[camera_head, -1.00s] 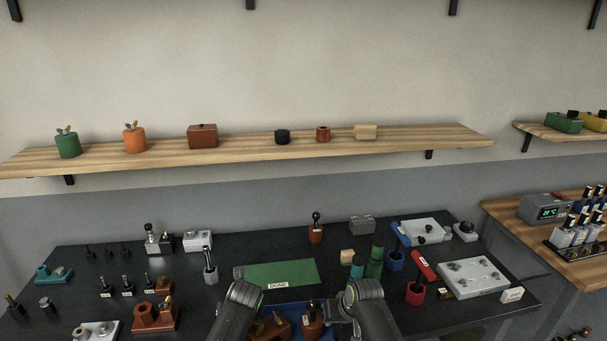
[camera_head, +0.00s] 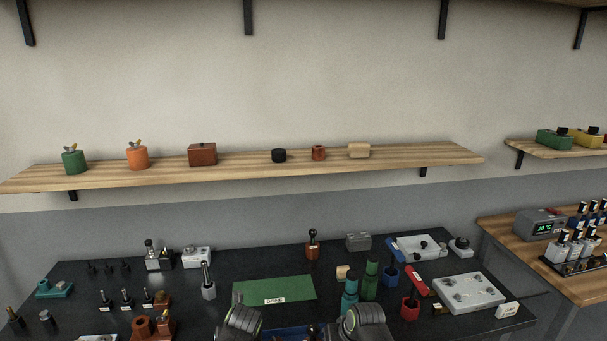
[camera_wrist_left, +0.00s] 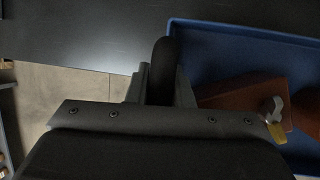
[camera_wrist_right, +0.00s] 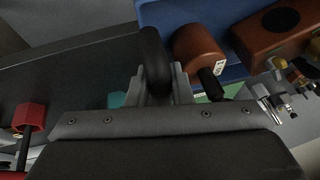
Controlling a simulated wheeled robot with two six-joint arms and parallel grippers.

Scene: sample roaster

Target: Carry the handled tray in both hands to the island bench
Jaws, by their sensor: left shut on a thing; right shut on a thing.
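The blue handled tray (camera_head: 290,333) shows only as a strip between my two arms at the bottom of the head view. In the left wrist view its blue floor and wall (camera_wrist_left: 215,45) lie right of my left gripper (camera_wrist_left: 163,85), which is shut on a black upright handle (camera_wrist_left: 165,60). In the right wrist view my right gripper (camera_wrist_right: 158,85) is shut on the other black handle (camera_wrist_right: 153,50), beside the tray's blue edge (camera_wrist_right: 165,12). Reddish-brown pieces (camera_wrist_left: 240,98) (camera_wrist_right: 198,48) ride in the tray. Both grippers are hidden in the head view.
A dark bench (camera_head: 225,267) ahead is crowded with small tools and parts, with a green mat marked DONE (camera_head: 275,289) on it. A wooden shelf (camera_head: 240,171) runs along the wall above. A wooden-topped bench (camera_head: 500,232) with a digital display box (camera_head: 538,224) stands at right.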

